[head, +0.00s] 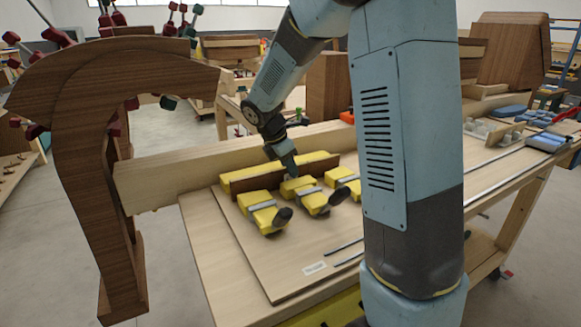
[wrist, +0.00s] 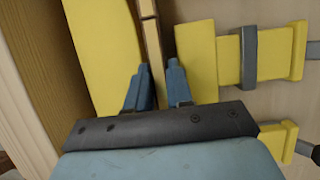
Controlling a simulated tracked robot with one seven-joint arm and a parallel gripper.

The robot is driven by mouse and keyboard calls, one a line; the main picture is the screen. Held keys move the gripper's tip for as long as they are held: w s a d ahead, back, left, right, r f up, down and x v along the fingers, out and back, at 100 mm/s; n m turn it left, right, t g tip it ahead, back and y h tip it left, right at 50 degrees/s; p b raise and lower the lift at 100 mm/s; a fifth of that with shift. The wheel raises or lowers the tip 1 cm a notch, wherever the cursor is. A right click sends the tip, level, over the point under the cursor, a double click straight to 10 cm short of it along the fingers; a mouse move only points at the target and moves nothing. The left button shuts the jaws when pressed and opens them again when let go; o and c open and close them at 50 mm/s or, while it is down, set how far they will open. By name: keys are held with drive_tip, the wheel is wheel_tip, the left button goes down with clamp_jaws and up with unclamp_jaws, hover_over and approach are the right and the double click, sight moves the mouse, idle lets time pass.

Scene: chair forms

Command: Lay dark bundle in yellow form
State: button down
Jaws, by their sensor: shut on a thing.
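The dark brown bundle (head: 250,182) is a long thin strip on edge between the yellow form's long back piece (head: 228,178) and its front clamp blocks (head: 260,198). My gripper (head: 289,170) reaches down from behind and is shut on the bundle near its middle. In the wrist view the bundle (wrist: 152,42) runs away between my two blue fingers (wrist: 158,88), with the yellow back piece (wrist: 100,50) on its left and a yellow block (wrist: 196,55) on its right. I cannot tell whether its lower edge touches the board.
The form sits on a pale board (head: 285,265) on a wooden bench. A thick wooden beam (head: 190,172) runs behind it. A large curved dark wood piece (head: 95,150) with clamps stands at the left. Blue tools (head: 545,142) lie at the far right.

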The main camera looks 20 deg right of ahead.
drive_tip(key=shift+s+f, duration=0.3)
drive_tip(key=shift+f, duration=0.35)
drive_tip(key=c, duration=1)
unclamp_jaws()
drive_tip(key=shift+a, duration=0.1)
drive_tip(key=shift+w+a+r, duration=0.1)
drive_tip(key=shift+a+r, duration=0.1)
drive_tip(key=shift+r, duration=0.3)
drive_tip(key=shift+o, duration=0.4)
drive_tip(key=w+v, duration=0.1)
drive_tip(key=v, duration=1.1)
drive_tip(key=shift+s+d+r, duration=0.2)
drive_tip(key=shift+s+r, duration=0.05)
drive_tip(key=shift+s, duration=0.1)
drive_tip(key=s+d+r+m+t+y, duration=0.1)
drive_tip(key=s+d+m+t+y, duration=0.1)
drive_tip(key=s+m, duration=0.8)
drive_tip(key=s+d+r+m+t+y, duration=0.1)
drive_tip(key=s+d+m+t+y, duration=0.1)
drive_tip(key=s+m, duration=0.8)
drive_tip(key=s+d, duration=0.1)
drive_tip(key=s, duration=0.6)
drive_tip(key=shift+s+d, duration=0.25)
